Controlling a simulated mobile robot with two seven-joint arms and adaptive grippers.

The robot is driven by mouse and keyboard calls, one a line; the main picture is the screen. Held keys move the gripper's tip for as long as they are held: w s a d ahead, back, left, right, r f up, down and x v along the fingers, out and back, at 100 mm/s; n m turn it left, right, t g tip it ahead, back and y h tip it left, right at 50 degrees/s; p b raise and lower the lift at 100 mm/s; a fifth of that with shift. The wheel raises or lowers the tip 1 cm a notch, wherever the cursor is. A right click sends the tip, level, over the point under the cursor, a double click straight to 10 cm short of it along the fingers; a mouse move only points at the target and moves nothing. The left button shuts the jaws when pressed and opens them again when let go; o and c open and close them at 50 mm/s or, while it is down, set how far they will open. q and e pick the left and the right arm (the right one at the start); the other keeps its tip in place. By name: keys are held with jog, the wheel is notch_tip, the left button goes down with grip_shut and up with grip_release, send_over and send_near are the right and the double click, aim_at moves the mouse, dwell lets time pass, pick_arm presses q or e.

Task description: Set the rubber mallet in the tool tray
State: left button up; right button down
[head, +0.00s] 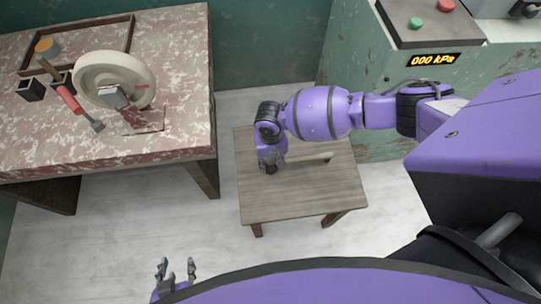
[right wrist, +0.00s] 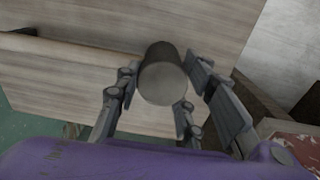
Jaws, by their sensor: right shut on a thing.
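The rubber mallet has a dark grey cylindrical head (right wrist: 163,75) and a pale wooden handle (head: 308,159). My right gripper (head: 270,165) is shut on the mallet's head, over the small wooden table. In the right wrist view the head sits between the fingers and the handle runs off to the left. I cannot tell whether the mallet touches the tabletop. A shallow dark-rimmed tray (head: 131,35), which looks like the tool tray, lies at the back of the left workbench. My left gripper (head: 176,268) is open and empty at the bottom of the head view.
The workbench (head: 180,60) also holds a large pale wheel (head: 100,70), a red-handled tool (head: 68,97), an orange-topped item (head: 46,46) and small black blocks (head: 30,89). The small table (head: 300,202) is otherwise clear. A green cabinet with a pressure display (head: 433,59) stands right.

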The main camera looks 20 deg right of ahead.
jog(key=shift+w, duration=0.1)
jog(key=c, duration=1.2)
grip_release()
jog(key=shift+o, duration=0.2)
